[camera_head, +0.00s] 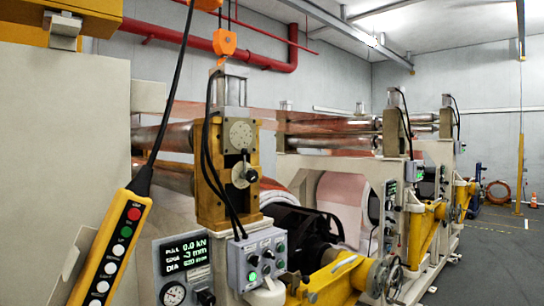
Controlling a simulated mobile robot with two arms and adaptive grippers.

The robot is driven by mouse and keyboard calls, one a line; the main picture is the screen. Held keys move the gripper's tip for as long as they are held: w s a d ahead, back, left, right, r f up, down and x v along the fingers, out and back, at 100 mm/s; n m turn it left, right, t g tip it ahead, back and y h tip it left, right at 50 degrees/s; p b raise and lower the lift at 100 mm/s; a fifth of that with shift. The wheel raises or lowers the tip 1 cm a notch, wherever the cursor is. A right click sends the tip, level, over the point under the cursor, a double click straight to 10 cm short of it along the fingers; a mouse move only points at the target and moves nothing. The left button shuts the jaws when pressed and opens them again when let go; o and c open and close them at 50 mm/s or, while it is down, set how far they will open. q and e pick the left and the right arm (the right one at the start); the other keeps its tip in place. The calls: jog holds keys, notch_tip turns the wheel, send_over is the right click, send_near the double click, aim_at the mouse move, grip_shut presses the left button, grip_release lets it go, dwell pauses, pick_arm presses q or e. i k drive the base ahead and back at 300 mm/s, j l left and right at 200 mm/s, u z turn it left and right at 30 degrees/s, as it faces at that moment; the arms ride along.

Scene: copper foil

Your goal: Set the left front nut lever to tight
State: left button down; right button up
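A small dark lever with a round black knob (251,175) sits on a pale round disc on the front of the nearest brass-coloured roll stand (212,165). A pale round plate (240,134) with small holes is above it. I cannot tell for sure whether this is the left front nut lever, and no tight or loose marking is readable. Neither of my grippers can be made out in the head view.
A yellow pendant (112,250) with buttons hangs at the left front. A grey control box (258,260) and a display panel (185,254) stand below the stand. A yellow arm with a handwheel (388,277) is at right. Open grey floor (490,255) lies at far right.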

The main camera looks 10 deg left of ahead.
aim_at(244, 151)
jog(key=i+l, duration=0.3)
jog(key=i+l+u, duration=0.1)
jog(key=i+l, duration=0.15)
jog(key=l, duration=0.25)
jog(key=i+l, duration=0.25)
jog(key=l, duration=0.2)
